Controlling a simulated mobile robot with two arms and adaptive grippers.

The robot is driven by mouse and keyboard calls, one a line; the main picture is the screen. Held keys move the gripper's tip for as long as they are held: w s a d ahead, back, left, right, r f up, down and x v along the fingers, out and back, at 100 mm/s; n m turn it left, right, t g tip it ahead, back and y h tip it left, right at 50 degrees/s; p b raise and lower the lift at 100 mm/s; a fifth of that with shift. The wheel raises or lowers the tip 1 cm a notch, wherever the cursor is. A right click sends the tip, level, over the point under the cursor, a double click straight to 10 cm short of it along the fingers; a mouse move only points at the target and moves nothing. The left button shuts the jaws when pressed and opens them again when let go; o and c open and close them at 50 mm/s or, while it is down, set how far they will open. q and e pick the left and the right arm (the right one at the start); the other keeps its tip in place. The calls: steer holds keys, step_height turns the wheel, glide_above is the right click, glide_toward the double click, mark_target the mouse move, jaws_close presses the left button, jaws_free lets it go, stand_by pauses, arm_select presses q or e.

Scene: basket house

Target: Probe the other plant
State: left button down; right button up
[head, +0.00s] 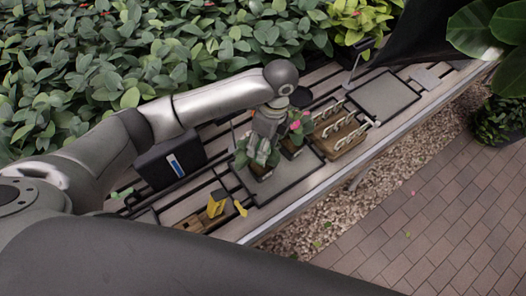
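One small potted plant (242,157) with green leaves stands on a dark-framed grey mat (285,185) on the slatted bench. A second potted plant with a pink flower (297,126) stands just behind it to the right. My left gripper (264,158) points down over the first plant and partly hides its leaves. Whether its fingers are open or shut, or touch the plant, I cannot tell. No probe can be made out clearly at the gripper. My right gripper is not in view.
A wooden rack with white loops (338,132) stands right of the plants. A dark box with a blue label (170,160) and yellow pieces on a wooden block (216,204) are to the left. An empty grey mat (386,97) lies farther right. Dense bushes (180,45) line the back.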

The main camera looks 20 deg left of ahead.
arm_select(q)
steer(key=shift+r, duration=0.3)
step_height(320, 180, up, 3)
steer(key=p, duration=0.4)
steer(key=shift+s+r, duration=0.1)
steer(key=shift+s, duration=0.05)
steer(key=shift+s+r+p, duration=0.1)
steer(key=shift+r+p, duration=0.4)
steer(key=shift+r, duration=0.8)
steer(key=shift+s+r, duration=0.2)
steer(key=shift+r, duration=1.1)
